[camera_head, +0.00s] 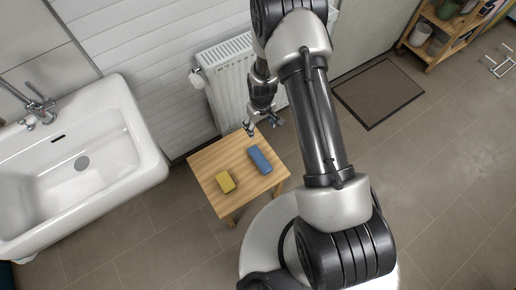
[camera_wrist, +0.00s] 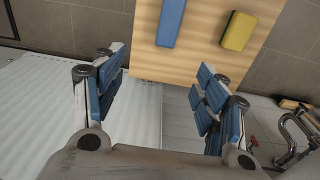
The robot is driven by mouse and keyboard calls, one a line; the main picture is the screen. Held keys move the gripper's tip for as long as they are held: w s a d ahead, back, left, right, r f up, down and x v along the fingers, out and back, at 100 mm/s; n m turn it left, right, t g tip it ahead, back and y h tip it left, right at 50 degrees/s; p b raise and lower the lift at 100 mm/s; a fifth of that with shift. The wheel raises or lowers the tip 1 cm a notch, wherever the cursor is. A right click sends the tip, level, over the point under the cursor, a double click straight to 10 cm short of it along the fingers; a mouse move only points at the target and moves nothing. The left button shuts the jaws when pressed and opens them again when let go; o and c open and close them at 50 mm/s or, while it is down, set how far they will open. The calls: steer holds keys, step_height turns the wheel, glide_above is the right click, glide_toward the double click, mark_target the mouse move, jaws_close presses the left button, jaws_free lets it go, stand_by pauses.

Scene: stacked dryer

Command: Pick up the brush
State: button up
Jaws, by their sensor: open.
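A small wooden table (camera_head: 213,162) stands in front of the radiator. A blue oblong block (camera_head: 260,160), which may be the brush, lies on its right half; no bristles show. It is also in the wrist view (camera_wrist: 171,22), at the top and cut by the frame edge. A yellow sponge-like block (camera_head: 226,182) lies apart from it, also in the wrist view (camera_wrist: 238,31). My gripper (camera_head: 262,126) is near the table's radiator-side edge. In the wrist view my gripper (camera_wrist: 160,83) is open and empty, its blue-padded fingers apart, with the blue block beyond them.
A white radiator (camera_head: 228,70) is on the wall close behind my gripper. A white sink (camera_head: 80,165) is left of the table. A dark mat (camera_head: 378,92) and a wooden shelf with pots (camera_head: 441,40) are to the right.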

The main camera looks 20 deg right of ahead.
glide_above(260, 159)
step_height(260, 159, down, 9)
steer(key=shift+g, duration=0.3)
steer(key=f+b, duration=0.1)
steer(key=f, duration=0.2)
steer(key=f+b, duration=0.1)
steer(key=f, duration=0.3)
steer(key=f+b, duration=0.1)
steer(key=f, duration=0.3)
steer(key=shift+w+d+b, duration=0.15)
steer(key=shift+d+b, duration=0.2)
steer(key=shift+a+f+b, duration=0.2)
steer(key=shift+f+b, duration=0.55)
steer(key=shift+f, duration=0.75)
steer(key=shift+a+f+b, duration=0.15)
steer(key=shift+f+b, duration=0.55)
steer(key=shift+f, duration=0.8)
steer(key=shift+r, duration=0.1)
steer(key=shift+c, duration=0.5)
steer(key=c, duration=1.2)
steer(key=shift+r, duration=0.15)
step_height(260, 159, up, 20)
steer(key=p, duration=0.7)
